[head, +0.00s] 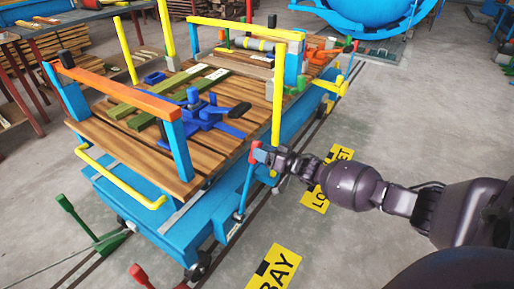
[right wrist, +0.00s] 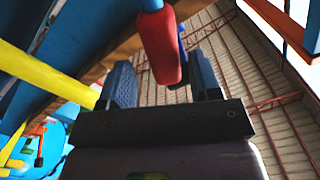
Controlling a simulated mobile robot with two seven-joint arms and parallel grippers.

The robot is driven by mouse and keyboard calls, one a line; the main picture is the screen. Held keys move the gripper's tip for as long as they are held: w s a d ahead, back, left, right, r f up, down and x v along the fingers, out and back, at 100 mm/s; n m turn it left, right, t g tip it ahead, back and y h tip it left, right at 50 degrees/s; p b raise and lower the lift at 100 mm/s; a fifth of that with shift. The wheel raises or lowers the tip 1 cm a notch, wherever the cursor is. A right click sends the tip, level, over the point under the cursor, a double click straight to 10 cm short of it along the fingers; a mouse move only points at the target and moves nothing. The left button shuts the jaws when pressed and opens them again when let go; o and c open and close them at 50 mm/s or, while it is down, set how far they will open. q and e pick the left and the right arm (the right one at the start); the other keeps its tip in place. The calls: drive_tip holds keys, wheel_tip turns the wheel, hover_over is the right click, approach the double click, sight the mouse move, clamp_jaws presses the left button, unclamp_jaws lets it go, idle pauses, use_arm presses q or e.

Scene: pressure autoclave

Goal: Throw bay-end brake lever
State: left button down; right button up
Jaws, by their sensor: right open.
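A brake lever with a blue shaft (head: 243,190) and a red grip (head: 256,148) stands at the near right side of the blue cart (head: 180,225). My right gripper (head: 276,160) is at the grip, reaching in from the right. In the right wrist view the red grip (right wrist: 163,50) shows between the two open fingers (right wrist: 162,88), nearer the camera's top edge. Whether either finger touches it I cannot tell. My left gripper is not in view.
The cart carries planks, a blue clamp-like fixture (head: 205,112) and an orange rail (head: 115,88). A yellow post (head: 278,95) rises near my right gripper. Green (head: 70,210) and red (head: 140,274) handles stand at the lower left. Yellow floor signs (head: 276,268) lie on clear concrete.

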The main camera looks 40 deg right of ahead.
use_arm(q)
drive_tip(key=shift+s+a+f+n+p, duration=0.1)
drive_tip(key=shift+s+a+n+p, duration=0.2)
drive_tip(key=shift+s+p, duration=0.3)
use_arm(e)
drive_tip(key=v, duration=0.6)
drive_tip(key=shift+s, duration=0.35)
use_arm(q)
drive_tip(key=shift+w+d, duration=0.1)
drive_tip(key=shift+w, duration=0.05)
use_arm(e)
drive_tip(key=shift+d, duration=0.1)
